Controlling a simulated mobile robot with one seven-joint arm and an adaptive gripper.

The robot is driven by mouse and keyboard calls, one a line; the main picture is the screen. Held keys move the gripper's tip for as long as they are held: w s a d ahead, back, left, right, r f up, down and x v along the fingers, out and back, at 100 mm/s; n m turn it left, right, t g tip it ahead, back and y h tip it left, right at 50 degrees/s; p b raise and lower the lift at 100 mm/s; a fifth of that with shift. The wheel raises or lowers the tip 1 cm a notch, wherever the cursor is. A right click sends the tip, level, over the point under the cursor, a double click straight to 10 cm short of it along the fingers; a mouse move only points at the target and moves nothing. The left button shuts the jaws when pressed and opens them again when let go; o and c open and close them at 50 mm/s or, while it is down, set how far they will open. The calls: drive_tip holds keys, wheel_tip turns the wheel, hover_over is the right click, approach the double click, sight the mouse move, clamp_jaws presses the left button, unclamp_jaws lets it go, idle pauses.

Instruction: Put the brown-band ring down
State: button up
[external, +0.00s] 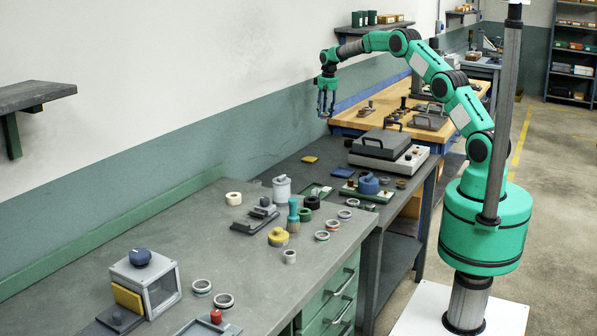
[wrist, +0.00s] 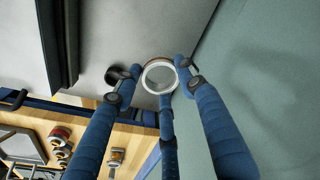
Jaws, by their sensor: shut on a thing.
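My gripper (external: 326,104) is raised near the wall, fingers pointing down, above the gap beside the wooden bench. In the wrist view its blue fingers (wrist: 156,75) close around a pale metal ring (wrist: 146,80) with a thin brownish band along its upper edge, which I take as the brown-band ring. The ring's opening faces the camera. In the external view the ring is too small to make out in the fingers.
A flat grey press (external: 389,148) stands farther back. The wooden bench (external: 372,122) holds several fixtures. The green wall (wrist: 275,75) is close on the right in the wrist view.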

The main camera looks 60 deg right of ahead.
hover_over(324, 151)
wheel_tip(324, 151, down, 8)
drive_tip(key=r, duration=0.1)
drive_tip(key=shift+s+f, duration=0.15)
drive_tip(key=shift+f, duration=0.15)
drive_tip(key=shift+f, duration=0.1)
drive_tip(key=shift+f+b, duration=0.5)
drive_tip(key=shift+f, duration=1.95)
drive_tip(key=shift+f+b, duration=0.65)
drive_tip(key=shift+f, duration=1.85)
drive_tip(key=shift+f, duration=0.1)
drive_tip(key=o, duration=1.2)
drive_tip(key=shift+o, duration=0.2)
